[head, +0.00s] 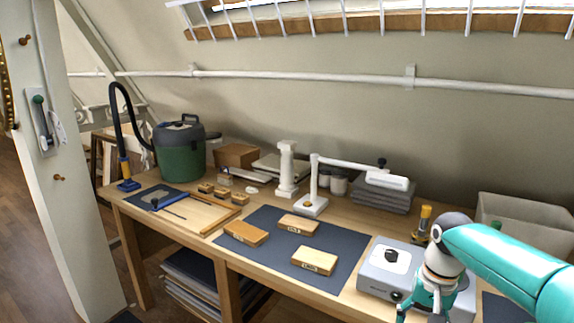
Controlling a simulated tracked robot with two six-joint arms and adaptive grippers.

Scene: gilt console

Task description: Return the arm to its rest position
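My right arm (500,262) is teal with a grey and white wrist and comes in from the right edge. My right gripper (424,305) points down at the lower right, in front of a grey box with a black knob (376,262). Its teal fingers run close to the bottom edge of the picture, and I cannot tell whether they are open or shut. I see nothing held in them. My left arm and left gripper are not in view.
Several wooden blocks (314,261) lie on a dark mat (268,272) on the wooden bench. A white stand lamp (313,204), a green canister (180,152) and a grey bin (528,212) stand behind. A yellow-topped item (424,217) stands near my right wrist.

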